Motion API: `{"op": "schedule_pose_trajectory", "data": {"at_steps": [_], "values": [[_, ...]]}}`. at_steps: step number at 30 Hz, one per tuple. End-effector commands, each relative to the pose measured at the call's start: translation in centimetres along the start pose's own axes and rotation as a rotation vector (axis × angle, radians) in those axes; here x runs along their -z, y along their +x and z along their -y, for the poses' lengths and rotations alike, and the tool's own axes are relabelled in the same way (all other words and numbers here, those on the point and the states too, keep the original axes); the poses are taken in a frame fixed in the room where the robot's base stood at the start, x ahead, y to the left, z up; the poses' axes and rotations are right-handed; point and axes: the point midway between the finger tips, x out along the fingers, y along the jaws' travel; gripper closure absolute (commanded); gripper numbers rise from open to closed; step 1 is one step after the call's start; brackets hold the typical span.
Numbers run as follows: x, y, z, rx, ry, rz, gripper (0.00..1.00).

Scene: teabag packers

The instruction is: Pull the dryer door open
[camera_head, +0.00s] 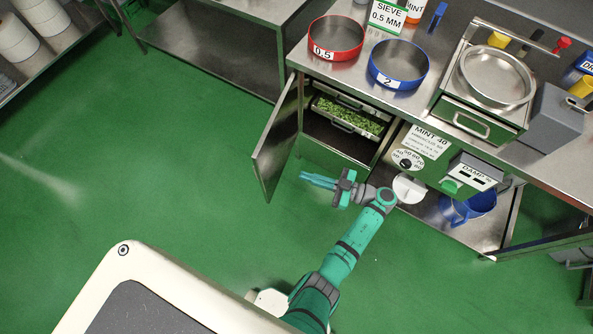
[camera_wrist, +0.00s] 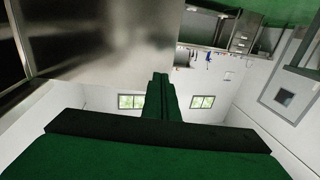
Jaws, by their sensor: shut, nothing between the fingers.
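The dryer door (camera_head: 278,140) is a flat metal panel. It stands swung wide open to the left of the dryer cabinet in the head view. Inside the cabinet (camera_head: 314,124) are trays, and green leaves (camera_head: 348,115) show in one of them. My gripper (camera_head: 303,178) is shut and empty, its teal fingers pointing left. It is in front of the cabinet, right of the door, with a gap to the panel in the picture. The wrist view shows the fingers (camera_wrist: 160,80) together, with a grey metal surface (camera_wrist: 90,35) at upper left that I cannot identify surely.
A control panel marked MINT 40 (camera_head: 427,141) is right of the opening. A blue jug (camera_head: 468,207) stands on the lower shelf. Red (camera_head: 336,38) and blue (camera_head: 398,64) sieves sit on the counter above. The green floor (camera_head: 190,170) left of the door is clear.

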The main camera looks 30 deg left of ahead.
Motion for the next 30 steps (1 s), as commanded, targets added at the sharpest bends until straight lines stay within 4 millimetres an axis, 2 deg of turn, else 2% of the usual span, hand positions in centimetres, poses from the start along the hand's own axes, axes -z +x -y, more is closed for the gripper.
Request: {"op": "schedule_pose_trajectory", "data": {"at_steps": [12, 18, 24, 30], "values": [[0.0, 7.7, 0.1, 0.002, -0.001, -0.002, 1.0], [0.0, 10.8, 0.1, 0.0, -0.002, -0.001, 1.0], [0.1, 12.4, 0.0, -0.002, -0.002, -0.002, 1.0], [0.1, 12.8, 0.0, -0.002, -0.002, -0.002, 1.0]]}}
